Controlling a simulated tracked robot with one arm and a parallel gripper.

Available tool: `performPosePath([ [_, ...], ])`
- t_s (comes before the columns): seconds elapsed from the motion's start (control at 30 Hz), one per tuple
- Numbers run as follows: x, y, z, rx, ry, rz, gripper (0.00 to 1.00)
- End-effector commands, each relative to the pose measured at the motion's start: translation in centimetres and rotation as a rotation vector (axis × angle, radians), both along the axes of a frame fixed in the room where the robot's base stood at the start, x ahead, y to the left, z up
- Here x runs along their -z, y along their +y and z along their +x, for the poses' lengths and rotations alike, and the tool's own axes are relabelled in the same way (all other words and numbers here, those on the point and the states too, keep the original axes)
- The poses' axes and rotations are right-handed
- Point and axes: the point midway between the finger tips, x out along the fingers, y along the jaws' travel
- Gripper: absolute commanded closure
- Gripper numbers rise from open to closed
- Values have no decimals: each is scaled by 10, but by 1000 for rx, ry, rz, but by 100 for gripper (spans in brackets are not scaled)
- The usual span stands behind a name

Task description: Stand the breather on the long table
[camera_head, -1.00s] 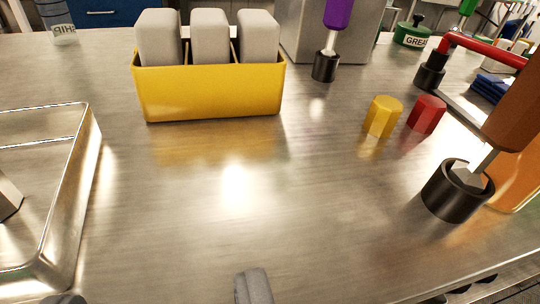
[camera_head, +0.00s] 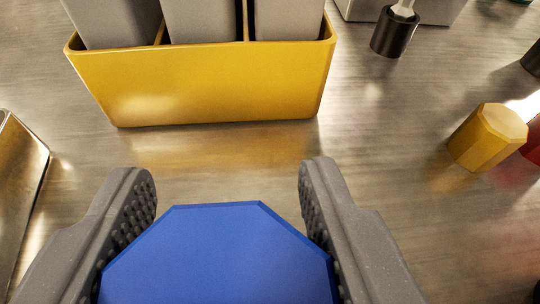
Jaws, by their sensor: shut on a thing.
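My gripper (camera_head: 228,188) is shut on a blue piece with an angular, many-sided top (camera_head: 220,255), which I take to be the breather. The piece sits between the two grey, studded finger pads at the bottom of the picture. Its lower part is hidden, so I cannot tell whether it touches the surface below. The steel top of the table (camera_head: 400,200) spreads beneath and ahead of my gripper; I take it to be the long table.
A yellow bin (camera_head: 210,90) with grey blocks stands just ahead. A yellow faceted cap (camera_head: 487,137) and part of a red one (camera_head: 533,140) are at right. A black socket (camera_head: 394,32) stands behind. A metal tray (camera_head: 18,185) edges the left. Bare steel lies right of my gripper.

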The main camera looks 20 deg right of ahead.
Motion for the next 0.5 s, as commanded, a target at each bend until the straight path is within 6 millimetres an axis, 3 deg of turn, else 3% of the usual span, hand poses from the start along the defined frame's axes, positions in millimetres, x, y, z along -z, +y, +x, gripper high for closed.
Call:
performPosePath([
  [0.17, 4, -4, 6, 0, 2, 1, 78],
  [0.5, 37, -4, 6, 0, 1, 0, 78],
])
